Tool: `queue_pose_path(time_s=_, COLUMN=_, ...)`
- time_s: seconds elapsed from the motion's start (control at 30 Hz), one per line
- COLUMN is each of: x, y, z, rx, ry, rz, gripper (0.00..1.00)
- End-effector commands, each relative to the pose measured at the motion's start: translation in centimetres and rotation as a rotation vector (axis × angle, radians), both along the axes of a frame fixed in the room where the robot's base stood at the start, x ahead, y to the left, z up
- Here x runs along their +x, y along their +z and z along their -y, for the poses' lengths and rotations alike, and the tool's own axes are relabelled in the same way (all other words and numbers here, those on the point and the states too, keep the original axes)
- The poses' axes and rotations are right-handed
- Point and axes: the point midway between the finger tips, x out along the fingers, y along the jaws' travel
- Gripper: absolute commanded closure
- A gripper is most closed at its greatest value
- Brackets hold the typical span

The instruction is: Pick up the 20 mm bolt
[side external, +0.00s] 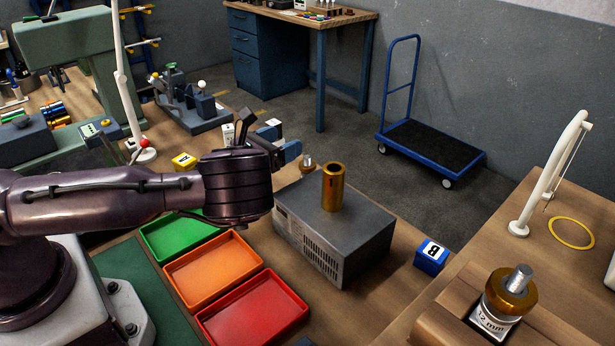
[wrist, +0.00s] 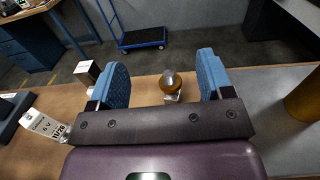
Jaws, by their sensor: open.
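A bolt with a metal top and brass-coloured collar (wrist: 170,82) stands above a white label in the wrist view, centred between my fingers and beyond them. Its size marking cannot be read. What looks like the same bolt (side external: 308,164) shows small behind the grey box in the side view. Another bolt (side external: 517,280) with a brass collar stands at the lower right over a label reading 12 mm. My gripper (side external: 284,143) is open and empty, left of the small bolt; its blue fingers (wrist: 164,70) show apart in the wrist view.
A brass cylinder (side external: 333,188) stands on a grey box (side external: 352,226) close to my gripper. Green (side external: 150,240), orange (side external: 172,274) and red (side external: 205,318) trays lie in front. A blue block marked B (side external: 431,258) sits right. A white printed box (wrist: 45,127) lies left in the wrist view.

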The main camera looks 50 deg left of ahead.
Motion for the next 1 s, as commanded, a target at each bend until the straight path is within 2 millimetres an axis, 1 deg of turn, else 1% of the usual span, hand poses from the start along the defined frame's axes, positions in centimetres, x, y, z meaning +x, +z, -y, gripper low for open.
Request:
queue_pose_path(time_s=0.07, x=0.0, y=-0.6, z=0.3, rx=0.026, ry=-0.019, rz=0.002, gripper=0.26)
queue_pose_path(time_s=0.17, x=0.0, y=-2.1, z=0.3, rx=0.027, ry=-0.02, rz=0.001, gripper=0.26)
queue_pose_path(time_s=0.3, x=0.0, y=-5.2, z=0.2, rx=0.024, ry=-0.019, rz=-0.001, gripper=0.26)
queue_pose_path(time_s=0.47, x=-0.1, y=-8.4, z=0.2, rx=0.022, ry=-0.017, rz=0.001, gripper=0.26)
queue_pose_path(time_s=0.5, x=0.7, y=-8.1, z=0.2, rx=0.021, ry=-0.018, rz=0.008, gripper=0.26)
queue_pose_path(time_s=0.6, x=1.9, y=-8.1, z=0.2, rx=0.021, ry=-0.017, rz=0.005, gripper=0.26)
queue_pose_path(time_s=0.77, x=2.8, y=-8.1, z=0.2, rx=0.021, ry=-0.016, rz=0.004, gripper=0.26)
queue_pose_path(time_s=1.0, x=6.2, y=-8.0, z=0.1, rx=0.02, ry=-0.017, rz=0.005, gripper=0.26)
